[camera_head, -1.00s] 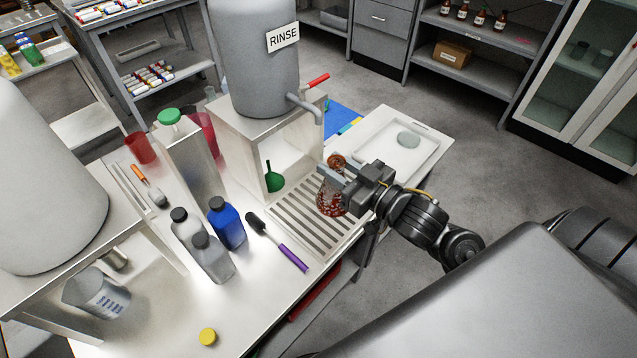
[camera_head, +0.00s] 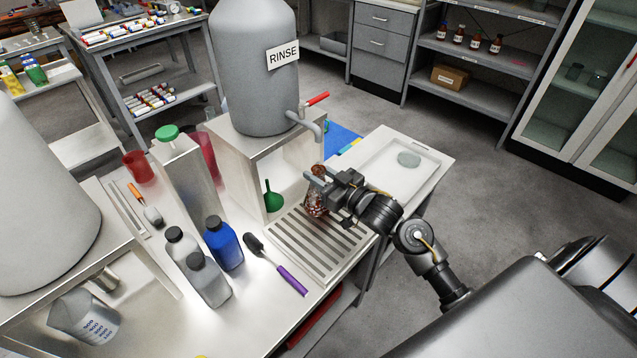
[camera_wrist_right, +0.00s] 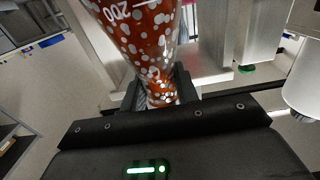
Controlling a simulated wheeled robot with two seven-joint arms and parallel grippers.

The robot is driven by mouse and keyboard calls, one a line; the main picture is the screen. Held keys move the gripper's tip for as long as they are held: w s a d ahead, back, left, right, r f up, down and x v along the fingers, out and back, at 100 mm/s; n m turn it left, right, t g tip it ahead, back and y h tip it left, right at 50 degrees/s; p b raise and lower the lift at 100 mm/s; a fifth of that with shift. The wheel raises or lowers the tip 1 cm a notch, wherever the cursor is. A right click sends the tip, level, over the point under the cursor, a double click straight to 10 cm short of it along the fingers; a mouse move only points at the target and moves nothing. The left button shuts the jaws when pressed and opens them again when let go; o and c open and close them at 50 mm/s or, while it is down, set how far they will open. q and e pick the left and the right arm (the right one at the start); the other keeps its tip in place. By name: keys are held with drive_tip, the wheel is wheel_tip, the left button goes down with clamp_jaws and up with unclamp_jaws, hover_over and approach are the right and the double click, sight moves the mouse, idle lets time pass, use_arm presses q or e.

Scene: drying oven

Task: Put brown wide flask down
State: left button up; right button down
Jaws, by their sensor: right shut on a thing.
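The brown wide flask (camera_head: 316,205) is reddish-brown glass with pale speckles, over the back edge of the slatted drain tray (camera_head: 292,246) by the rinse stand. My right gripper (camera_head: 322,181) is shut on its upper part and partly hides it. In the right wrist view, the flask (camera_wrist_right: 145,38) shows a "200" mark and narrows down to between the fingers of the gripper (camera_wrist_right: 160,90). I cannot tell whether its base touches the tray. My left gripper is not in view.
The grey RINSE tank (camera_head: 252,80) stands on a metal stand (camera_head: 245,145), its tap near the gripper. A green funnel (camera_head: 273,197), a blue bottle (camera_head: 223,243) and a purple-handled brush (camera_head: 291,280) are nearby. A white tray (camera_head: 432,150) lies right. Most slats are bare.

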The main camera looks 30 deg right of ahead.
wheel_tip(320, 180, down, 3)
drive_tip(key=shift+f, duration=0.2)
drive_tip(key=c, duration=1.1)
unclamp_jaws()
drive_tip(key=shift+o, duration=0.2)
drive_tip(key=v, duration=1.2)
drive_tip(key=shift+b, duration=0.45)
